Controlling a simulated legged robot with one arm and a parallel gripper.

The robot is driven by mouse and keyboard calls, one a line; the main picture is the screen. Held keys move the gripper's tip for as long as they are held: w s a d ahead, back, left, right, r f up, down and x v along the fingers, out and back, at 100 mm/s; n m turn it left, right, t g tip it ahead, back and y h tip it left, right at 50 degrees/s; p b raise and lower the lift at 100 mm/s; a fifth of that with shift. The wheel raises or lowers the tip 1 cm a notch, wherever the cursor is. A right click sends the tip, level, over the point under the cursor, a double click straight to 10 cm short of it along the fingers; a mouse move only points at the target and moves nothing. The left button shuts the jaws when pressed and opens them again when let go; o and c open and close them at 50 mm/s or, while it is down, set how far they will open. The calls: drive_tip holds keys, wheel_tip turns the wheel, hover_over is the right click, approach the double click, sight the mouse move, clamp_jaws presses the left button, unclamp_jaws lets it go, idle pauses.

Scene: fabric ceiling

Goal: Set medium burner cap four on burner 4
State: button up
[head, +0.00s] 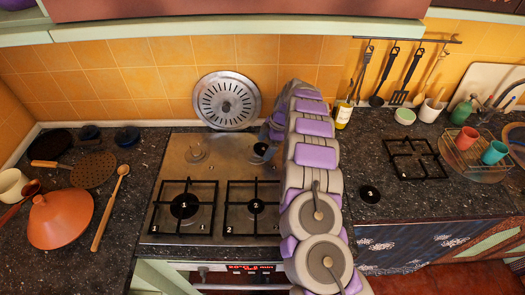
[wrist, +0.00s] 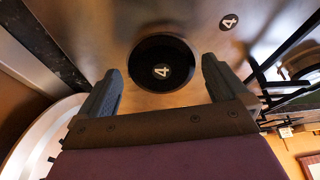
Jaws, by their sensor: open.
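The black round burner cap marked 4 (wrist: 163,62) lies face up over the metal cooktop in the wrist view. In the head view a black cap (head: 261,149) shows at the back right burner position, partly covered by my arm. A printed 4 label (wrist: 228,22) is on the cooktop beyond it. My gripper (wrist: 160,72) is open, with one finger on each side of the cap and a gap visible to each. The burner under the cap is hidden, so I cannot tell how it is seated.
The cooktop (head: 222,149) has two front burners with black grates (head: 166,211) and caps. The back left burner (head: 196,151) is bare. A loose grate (head: 415,160) and a numbered cap (head: 370,194) lie on the right counter. A metal disc (head: 227,100) leans against the tiles.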

drive_tip(key=shift+x, duration=0.8)
drive_tip(key=shift+r, duration=0.1)
drive_tip(key=c, duration=1.1)
drive_tip(key=shift+o, duration=0.2)
drive_tip(key=shift+r, duration=0.1)
